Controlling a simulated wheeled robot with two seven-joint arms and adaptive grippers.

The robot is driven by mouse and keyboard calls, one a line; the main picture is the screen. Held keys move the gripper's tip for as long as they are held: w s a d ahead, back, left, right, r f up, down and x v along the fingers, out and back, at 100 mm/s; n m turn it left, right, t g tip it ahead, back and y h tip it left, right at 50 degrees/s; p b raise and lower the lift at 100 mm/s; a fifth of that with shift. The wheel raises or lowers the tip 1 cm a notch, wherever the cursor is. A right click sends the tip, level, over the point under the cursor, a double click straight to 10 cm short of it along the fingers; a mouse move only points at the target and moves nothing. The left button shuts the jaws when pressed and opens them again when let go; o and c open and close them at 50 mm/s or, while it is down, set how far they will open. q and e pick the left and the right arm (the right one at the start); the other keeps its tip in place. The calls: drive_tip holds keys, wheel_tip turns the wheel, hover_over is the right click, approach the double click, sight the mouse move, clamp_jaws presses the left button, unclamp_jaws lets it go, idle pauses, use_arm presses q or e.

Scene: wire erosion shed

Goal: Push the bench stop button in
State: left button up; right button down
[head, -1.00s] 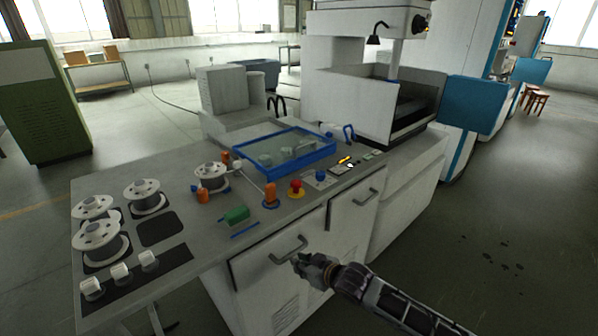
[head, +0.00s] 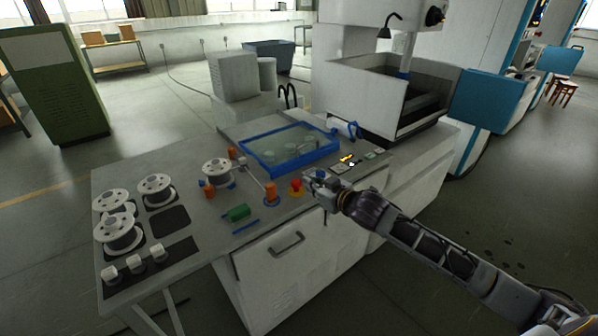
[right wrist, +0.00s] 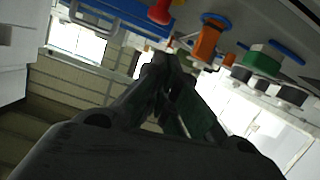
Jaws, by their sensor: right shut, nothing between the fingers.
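The bench stop button is a red mushroom knob (head: 296,185) on a yellow base, near the front edge of the grey bench (head: 190,240). In the right wrist view the red knob (right wrist: 160,12) shows at the top, beyond the fingertips. My right gripper (head: 309,178) is shut and empty. In the head view it appears just to the right of the knob, and I cannot tell whether it touches it. Its closed fingers (right wrist: 166,62) also show in the right wrist view, apart from the knob in the picture. My left gripper is not in view.
An orange post (head: 271,193) stands left of the button. A blue-framed tray (head: 290,168) lies behind it. A green block (head: 239,213) and several white spools (head: 122,234) are further left. A drawer handle (head: 287,245) sticks out of the bench front.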

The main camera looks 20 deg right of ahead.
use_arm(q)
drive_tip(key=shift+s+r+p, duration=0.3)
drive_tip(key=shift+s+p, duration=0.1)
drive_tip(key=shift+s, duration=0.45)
use_arm(e)
drive_tip(key=r, duration=0.2)
drive_tip(key=d, duration=0.1)
drive_tip(key=shift+w+r, duration=0.25)
drive_tip(key=shift+r, duration=0.15)
drive_tip(key=shift+w+f, duration=0.1)
drive_tip(key=shift+w+a, duration=0.1)
drive_tip(key=shift+w, duration=0.05)
drive_tip(key=p, duration=0.1)
hover_over(298, 187)
drive_tip(key=shift+f, duration=1.25)
drive_tip(key=shift+a+f, duration=0.15)
drive_tip(key=shift+a, duration=0.15)
drive_tip(key=shift+d+f, duration=0.15)
drive_tip(key=shift+f, duration=0.8)
drive_tip(key=shift+d+f, duration=0.1)
drive_tip(key=shift+f, duration=0.8)
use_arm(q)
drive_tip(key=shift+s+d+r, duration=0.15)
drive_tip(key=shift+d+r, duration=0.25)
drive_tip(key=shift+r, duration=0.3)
